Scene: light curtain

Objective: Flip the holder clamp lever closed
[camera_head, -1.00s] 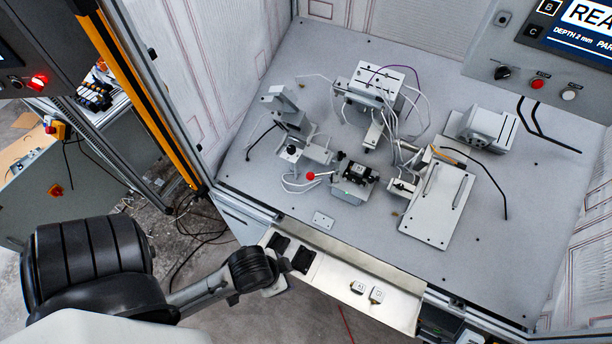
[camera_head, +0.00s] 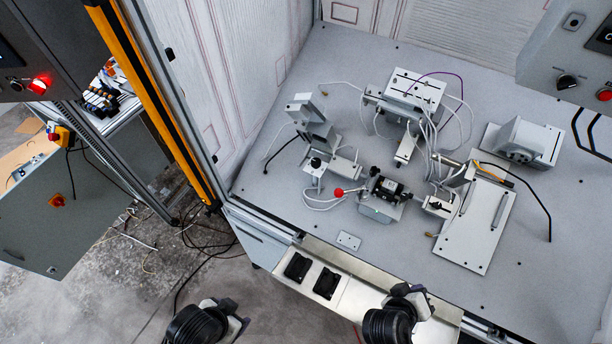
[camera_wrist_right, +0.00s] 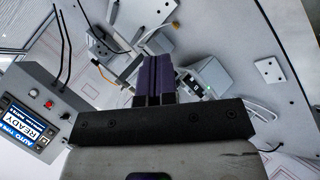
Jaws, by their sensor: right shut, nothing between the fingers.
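The holder (camera_head: 383,197) is a small grey fixture with a black top, near the middle of the cell floor. Its lever ends in a red ball knob (camera_head: 339,192), which sticks out to the left of the holder. My right gripper (camera_head: 414,297) is at the front tray, in front of and below the holder, well apart from the lever. In the right wrist view its dark fingers (camera_wrist_right: 157,80) are together and empty. My left gripper (camera_head: 237,326) is low in the head view, outside the cell; its fingers cannot be made out.
A front tray (camera_head: 351,302) with two black pockets runs along the cell edge. A bracket (camera_head: 316,130) stands behind left, a cabled unit (camera_head: 415,90) behind, and a slotted plate (camera_head: 478,222) to the right. Loose cables surround the holder.

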